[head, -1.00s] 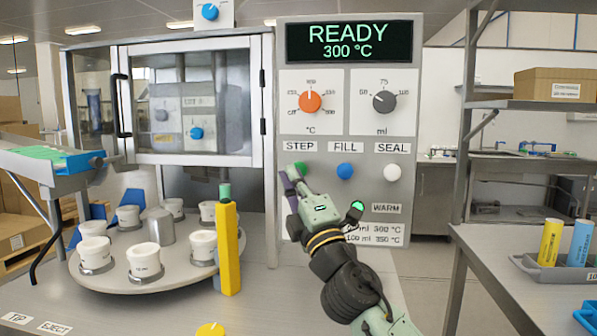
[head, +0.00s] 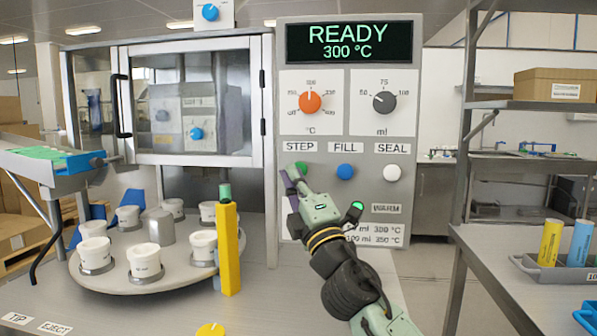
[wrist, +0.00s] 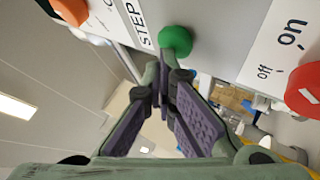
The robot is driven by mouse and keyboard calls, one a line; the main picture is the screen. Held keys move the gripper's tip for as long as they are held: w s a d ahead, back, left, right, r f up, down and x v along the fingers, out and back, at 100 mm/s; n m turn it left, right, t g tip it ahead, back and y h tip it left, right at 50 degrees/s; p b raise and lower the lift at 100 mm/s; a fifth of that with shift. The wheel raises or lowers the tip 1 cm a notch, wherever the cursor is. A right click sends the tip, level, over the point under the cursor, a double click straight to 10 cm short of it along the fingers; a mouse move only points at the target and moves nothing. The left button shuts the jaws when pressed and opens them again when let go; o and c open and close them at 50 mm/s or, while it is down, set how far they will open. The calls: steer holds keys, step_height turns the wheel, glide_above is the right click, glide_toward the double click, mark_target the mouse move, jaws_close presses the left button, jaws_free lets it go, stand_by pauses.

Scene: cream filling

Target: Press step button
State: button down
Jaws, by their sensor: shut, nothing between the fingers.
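The green STEP button (head: 302,168) sits on the grey panel under its STEP label (head: 299,147), partly hidden by my fingers. My gripper (head: 290,175) is shut and empty, with its purple fingertips at the button. The wrist view shows the green button (wrist: 176,40) just beyond the closed fingertips (wrist: 161,68). I cannot tell whether they touch it. The display (head: 349,42) reads READY, 300 °C.
The blue FILL button (head: 345,172) and white SEAL button (head: 392,172) are to the right. Orange (head: 310,102) and grey (head: 384,102) dials are above. A turntable (head: 120,278) with several white cups and a yellow post (head: 228,250) are at left.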

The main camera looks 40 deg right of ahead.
steer(key=shift+w+d, duration=0.1)
steer(key=shift+d, duration=0.05)
stand_by(0.5)
steer(key=shift+s+a, duration=0.65)
steer(key=shift+a, duration=0.1)
steer(key=shift+s+a+b, duration=0.55)
steer(key=shift+s+a, duration=1.05)
steer(key=shift+a, duration=0.3)
